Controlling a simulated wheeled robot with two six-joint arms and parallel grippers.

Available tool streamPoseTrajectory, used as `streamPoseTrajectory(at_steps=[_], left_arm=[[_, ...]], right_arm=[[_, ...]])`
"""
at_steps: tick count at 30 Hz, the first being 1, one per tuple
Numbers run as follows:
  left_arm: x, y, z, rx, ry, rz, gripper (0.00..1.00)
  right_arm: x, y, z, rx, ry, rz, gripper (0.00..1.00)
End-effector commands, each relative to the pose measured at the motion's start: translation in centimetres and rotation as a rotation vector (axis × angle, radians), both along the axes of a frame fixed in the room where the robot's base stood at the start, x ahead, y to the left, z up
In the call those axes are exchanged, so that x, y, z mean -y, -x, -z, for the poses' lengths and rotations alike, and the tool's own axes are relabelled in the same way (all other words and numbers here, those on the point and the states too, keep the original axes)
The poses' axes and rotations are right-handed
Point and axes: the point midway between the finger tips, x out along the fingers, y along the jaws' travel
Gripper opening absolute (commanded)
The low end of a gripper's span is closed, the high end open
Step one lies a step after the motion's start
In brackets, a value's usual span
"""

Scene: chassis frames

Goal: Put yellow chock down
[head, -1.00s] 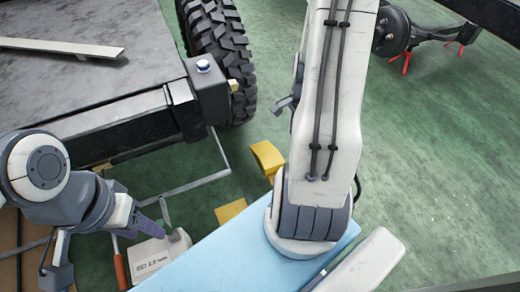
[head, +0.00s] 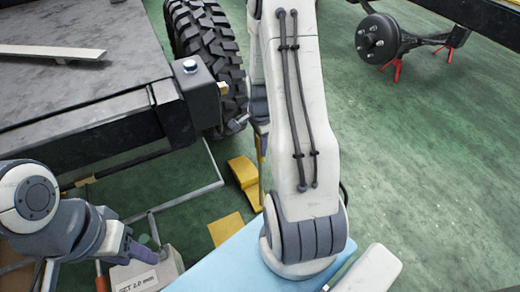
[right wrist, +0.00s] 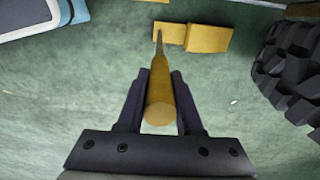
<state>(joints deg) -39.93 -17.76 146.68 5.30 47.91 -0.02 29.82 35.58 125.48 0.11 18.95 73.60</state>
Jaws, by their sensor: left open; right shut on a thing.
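My right gripper (right wrist: 160,100) is shut on a yellow chock (right wrist: 160,103), held between its two dark fingers above the green floor. In the head view the right arm mostly hides this gripper, and only a sliver of the held yellow chock (head: 263,143) shows beside the arm. Another yellow chock (head: 243,172) lies on the floor near the tyre; it also shows in the right wrist view (right wrist: 208,38), just beyond the held one's tip. My left gripper (head: 138,249) is open at the lower left, by a pale labelled box (head: 148,277).
A black tyre (head: 205,45) stands beside the dark chassis frame (head: 90,130). A flat yellow patch (head: 226,228) lies on the floor by a light blue surface (head: 215,268). A wheel hub (head: 378,40) is at the upper right.

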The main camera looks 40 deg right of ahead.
Motion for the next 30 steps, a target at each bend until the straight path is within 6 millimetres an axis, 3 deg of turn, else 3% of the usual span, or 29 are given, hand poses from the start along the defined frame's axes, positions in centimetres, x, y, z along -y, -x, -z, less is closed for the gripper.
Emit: streamPoseTrajectory(at_steps=[12,13,15,25,30], left_arm=[[0.0,0.0,0.3,0.0,0.0,0.0,0.5],[0.0,0.0,0.3,0.0,0.0,0.0,0.5],[0.0,0.0,0.3,0.0,0.0,0.0,0.5],[0.0,0.0,0.2,0.0,0.0,0.0,0.5],[0.0,0.0,-1.1,0.0,0.0,0.0,0.5]], right_arm=[[0.1,-0.1,0.6,0.004,0.003,0.0,0.0],[0.0,0.0,0.6,0.001,0.0,0.0,0.42],[0.0,0.0,0.6,0.001,0.0,0.0,0.65],[0.0,0.0,0.4,0.002,0.0,0.0,0.65],[0.1,-0.1,-1.9,0.005,0.002,0.0,0.65]])
